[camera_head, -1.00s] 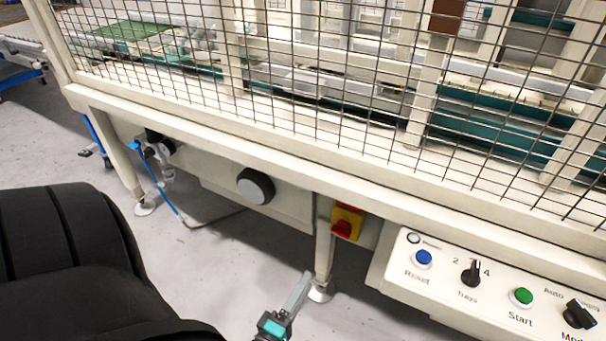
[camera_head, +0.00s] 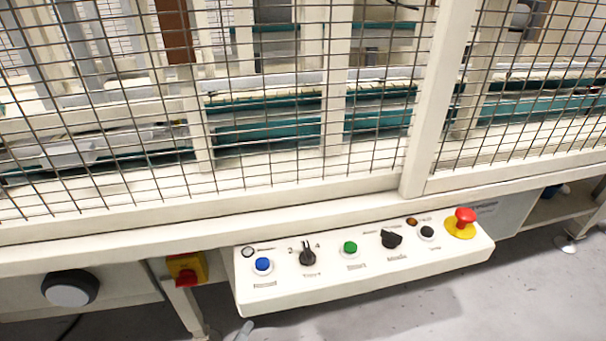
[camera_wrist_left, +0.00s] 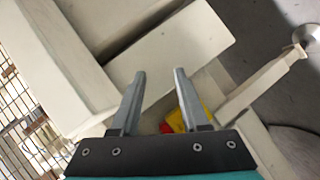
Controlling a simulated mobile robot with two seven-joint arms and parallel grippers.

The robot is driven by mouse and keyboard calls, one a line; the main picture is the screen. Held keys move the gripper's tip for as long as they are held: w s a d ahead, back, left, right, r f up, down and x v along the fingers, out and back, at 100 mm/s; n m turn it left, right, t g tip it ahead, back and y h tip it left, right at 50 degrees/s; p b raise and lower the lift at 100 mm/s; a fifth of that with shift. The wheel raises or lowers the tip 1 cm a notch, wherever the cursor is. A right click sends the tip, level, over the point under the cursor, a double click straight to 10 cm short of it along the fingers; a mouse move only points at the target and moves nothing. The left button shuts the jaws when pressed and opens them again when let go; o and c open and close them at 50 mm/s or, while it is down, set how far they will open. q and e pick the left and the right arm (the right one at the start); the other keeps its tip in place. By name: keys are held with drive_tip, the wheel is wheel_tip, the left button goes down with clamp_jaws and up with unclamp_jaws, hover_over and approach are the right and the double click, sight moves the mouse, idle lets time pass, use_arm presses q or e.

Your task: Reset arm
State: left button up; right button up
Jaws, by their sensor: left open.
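My left gripper (camera_wrist_left: 160,92) shows in the left wrist view with its two grey fingers apart and nothing between the tips. In the head view only a grey fingertip of my left gripper (camera_head: 244,331) shows at the bottom edge, just below the front of the white control panel (camera_head: 380,274). I cannot tell whether it touches the panel. The panel carries a blue button (camera_head: 262,265), a black selector knob (camera_head: 308,257), a green button (camera_head: 350,248) and another black knob (camera_head: 391,240). My right gripper is not in view.
A red emergency stop (camera_head: 465,217) sits at the panel's right end. A cream machine frame with wire mesh (camera_head: 90,150) stands behind it. A red and yellow switch (camera_head: 186,271) and a dark round knob (camera_head: 70,288) are left of the panel. Grey floor (camera_head: 440,305) is clear at lower right.

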use_arm(q)
drive_tip(key=s+a+r+m+g+y, duration=0.25)
drive_tip(key=s+r+m+g, duration=0.55)
drive_tip(key=m, duration=0.4)
wheel_tip(320, 180, down, 16)
drive_tip(key=s+a+g+p, duration=0.2)
drive_tip(key=s+p, duration=0.1)
drive_tip(key=p, duration=0.5)
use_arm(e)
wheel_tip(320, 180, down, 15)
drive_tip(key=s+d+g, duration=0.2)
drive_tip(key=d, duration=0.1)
use_arm(q)
drive_tip(key=s+a+f+p, duration=0.3)
drive_tip(key=s, duration=0.3)
drive_tip(key=s+a+f+g+y+p, duration=0.1)
drive_tip(key=s+a+f+p, duration=0.2)
drive_tip(key=s, duration=0.3)
drive_tip(key=shift+s+f+p, duration=0.25)
drive_tip(key=shift+f+p, duration=0.15)
drive_tip(key=shift+p, duration=0.05)
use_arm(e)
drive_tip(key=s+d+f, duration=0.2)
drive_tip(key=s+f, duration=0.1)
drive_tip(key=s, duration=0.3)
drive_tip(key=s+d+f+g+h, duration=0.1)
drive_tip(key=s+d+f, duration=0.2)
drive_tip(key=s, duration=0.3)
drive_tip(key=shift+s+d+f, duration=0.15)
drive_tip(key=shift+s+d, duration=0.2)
